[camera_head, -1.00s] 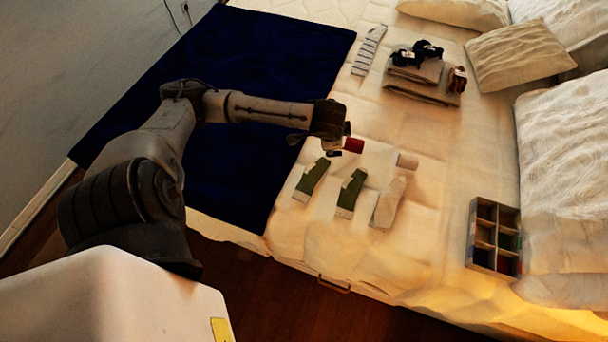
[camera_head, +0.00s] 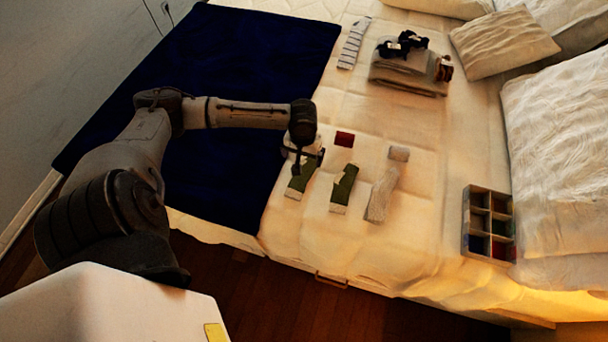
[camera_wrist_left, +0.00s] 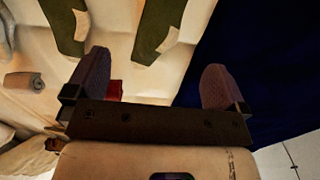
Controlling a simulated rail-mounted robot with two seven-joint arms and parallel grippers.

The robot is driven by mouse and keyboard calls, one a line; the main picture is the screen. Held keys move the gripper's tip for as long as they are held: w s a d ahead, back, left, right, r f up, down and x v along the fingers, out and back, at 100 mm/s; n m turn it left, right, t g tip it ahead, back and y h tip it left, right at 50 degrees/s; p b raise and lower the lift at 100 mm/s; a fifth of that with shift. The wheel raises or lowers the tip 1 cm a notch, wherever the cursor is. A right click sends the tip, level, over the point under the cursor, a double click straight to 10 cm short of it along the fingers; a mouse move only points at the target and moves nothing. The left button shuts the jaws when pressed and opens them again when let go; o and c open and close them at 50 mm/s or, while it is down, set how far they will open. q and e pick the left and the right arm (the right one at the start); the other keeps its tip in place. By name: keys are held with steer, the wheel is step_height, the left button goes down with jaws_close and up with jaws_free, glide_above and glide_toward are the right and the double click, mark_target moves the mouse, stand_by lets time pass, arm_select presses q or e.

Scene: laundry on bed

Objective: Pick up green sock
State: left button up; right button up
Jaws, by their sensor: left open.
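Two green socks with pale ends lie side by side on the bed. My left gripper (camera_head: 304,157) is open and over the far end of the left green sock (camera_head: 297,187), partly covering it. The other green sock (camera_head: 344,188) lies to its right, clear of the gripper. In the left wrist view the spread fingers (camera_wrist_left: 158,72) are empty; the nearer green sock (camera_wrist_left: 160,28) lies beyond and between them, and the second green sock (camera_wrist_left: 64,22) is to the left. I cannot tell whether the fingers touch the sock. My right gripper is not in view.
A small red item (camera_head: 345,139) and a grey roll (camera_head: 398,153) lie near the socks. A grey sock (camera_head: 382,195) lies to the right. A divided box (camera_head: 465,222), folded laundry (camera_head: 408,76) and a dark blue blanket (camera_head: 235,60) are also on the bed.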

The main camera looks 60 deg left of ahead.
mark_target(303, 163)
arm_select(q)
step_height(303, 163, down, 5)
steer(key=shift+r+b, duration=0.2)
steer(key=shift+b, duration=0.2)
steer(key=shift+f+b, duration=0.95)
steer(key=shift+f, duration=1.7)
steer(key=shift+c, duration=0.2)
steer(key=c, duration=0.8)
steer(key=shift+c, duration=0.2)
steer(key=shift+r, duration=0.15)
